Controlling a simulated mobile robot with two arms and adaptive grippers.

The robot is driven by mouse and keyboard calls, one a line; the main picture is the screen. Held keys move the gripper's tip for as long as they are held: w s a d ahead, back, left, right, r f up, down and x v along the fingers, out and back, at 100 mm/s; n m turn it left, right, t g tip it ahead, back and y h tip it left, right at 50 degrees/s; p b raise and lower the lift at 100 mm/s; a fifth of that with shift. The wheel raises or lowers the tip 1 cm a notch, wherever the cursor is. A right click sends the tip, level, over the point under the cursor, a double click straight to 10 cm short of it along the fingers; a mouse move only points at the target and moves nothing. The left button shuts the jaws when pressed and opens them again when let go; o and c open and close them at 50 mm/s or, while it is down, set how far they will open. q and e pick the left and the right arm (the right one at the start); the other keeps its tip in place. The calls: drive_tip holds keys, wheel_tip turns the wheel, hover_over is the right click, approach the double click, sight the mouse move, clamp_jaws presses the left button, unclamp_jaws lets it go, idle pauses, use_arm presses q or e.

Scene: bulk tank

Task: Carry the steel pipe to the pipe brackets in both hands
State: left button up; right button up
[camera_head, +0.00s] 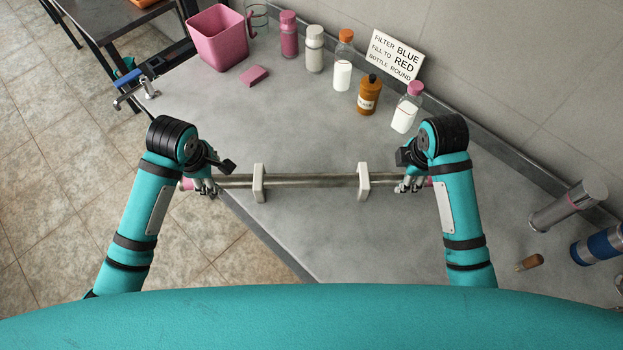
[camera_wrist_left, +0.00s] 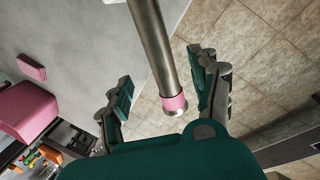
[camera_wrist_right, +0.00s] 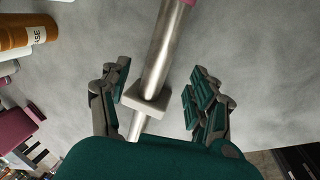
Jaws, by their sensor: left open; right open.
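The steel pipe (camera_head: 310,181) lies level across the two white pipe brackets, the left one (camera_head: 259,183) and the right one (camera_head: 363,182), near the counter's front edge. It has pink bands near its ends. My left gripper (camera_head: 207,186) is open around the pipe's left end, which passes between its fingers in the left wrist view (camera_wrist_left: 155,50). My right gripper (camera_head: 410,184) is open around the right part; the pipe (camera_wrist_right: 165,50) and a bracket (camera_wrist_right: 145,101) show between its fingers in the right wrist view. I cannot tell whether any finger touches the pipe.
A blue-handled clamp or tap (camera_head: 135,88) is at the left edge. The counter's middle is clear.

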sight(220, 179)
use_arm(q)
drive_tip(key=x, duration=0.8)
drive_tip(key=shift+f, duration=0.1)
use_arm(e)
drive_tip(key=x, duration=0.8)
drive_tip(key=shift+f, duration=0.15)
use_arm(q)
drive_tip(key=shift+c, duration=0.2)
use_arm(e)
drive_tip(key=shift+c, duration=0.2)
use_arm(q)
clamp_jaws()
use_arm(e)
clamp_jaws()
drive_tip(key=shift+w, duration=0.1)
